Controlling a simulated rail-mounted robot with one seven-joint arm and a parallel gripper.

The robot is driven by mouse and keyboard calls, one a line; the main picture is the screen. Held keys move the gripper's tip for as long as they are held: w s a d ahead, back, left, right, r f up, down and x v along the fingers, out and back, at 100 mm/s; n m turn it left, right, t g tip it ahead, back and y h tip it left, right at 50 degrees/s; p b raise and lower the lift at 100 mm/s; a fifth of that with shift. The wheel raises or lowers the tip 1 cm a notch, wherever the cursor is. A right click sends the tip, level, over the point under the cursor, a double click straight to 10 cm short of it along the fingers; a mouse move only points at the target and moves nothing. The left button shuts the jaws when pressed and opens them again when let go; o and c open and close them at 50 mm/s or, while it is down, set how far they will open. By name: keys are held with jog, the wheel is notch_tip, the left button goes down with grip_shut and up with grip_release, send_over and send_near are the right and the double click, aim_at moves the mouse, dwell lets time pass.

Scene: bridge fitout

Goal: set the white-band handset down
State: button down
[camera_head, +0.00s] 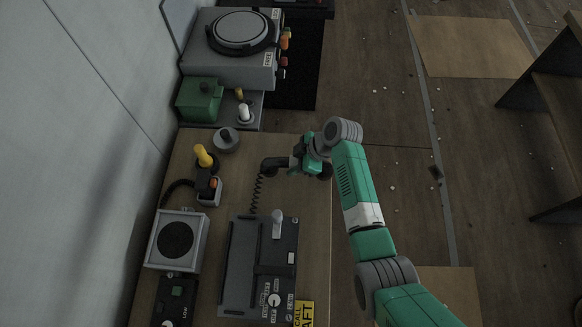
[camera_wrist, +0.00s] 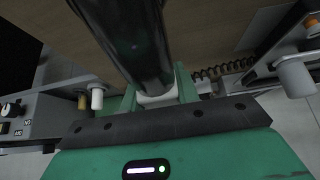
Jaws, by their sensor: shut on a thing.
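My gripper (camera_head: 298,164) is shut on a black handset (camera_head: 272,165) and holds it over the brown bench top (camera_head: 315,205), near the bench's right edge. I cannot tell whether the handset touches the bench. In the wrist view the dark handset (camera_wrist: 130,35) runs up between the green fingers of my gripper (camera_wrist: 158,95), and a white band (camera_wrist: 158,98) shows at the fingers. A black coiled cord (camera_head: 256,192) runs from the handset to the dark panel unit (camera_head: 240,265).
The panel unit has an upright grey lever (camera_head: 277,224). A green box (camera_head: 200,99) stands behind. Bare bench lies around the handset.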

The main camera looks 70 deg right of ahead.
jog(key=shift+w+a, duration=0.1)
jog(key=shift+a, duration=0.05)
jog(key=shift+w+a, duration=0.25)
jog(key=shift+a, duration=0.2)
notch_tip(320, 180, down, 4)
jog(key=shift+d+r, duration=0.1)
jog(key=shift+r, duration=0.1)
jog(key=shift+f+b, duration=0.2)
jog(key=shift+b, duration=0.2)
jog(key=c, duration=1)
grip_release()
jog(key=shift+c, duration=0.2)
jog(key=shift+r, duration=0.1)
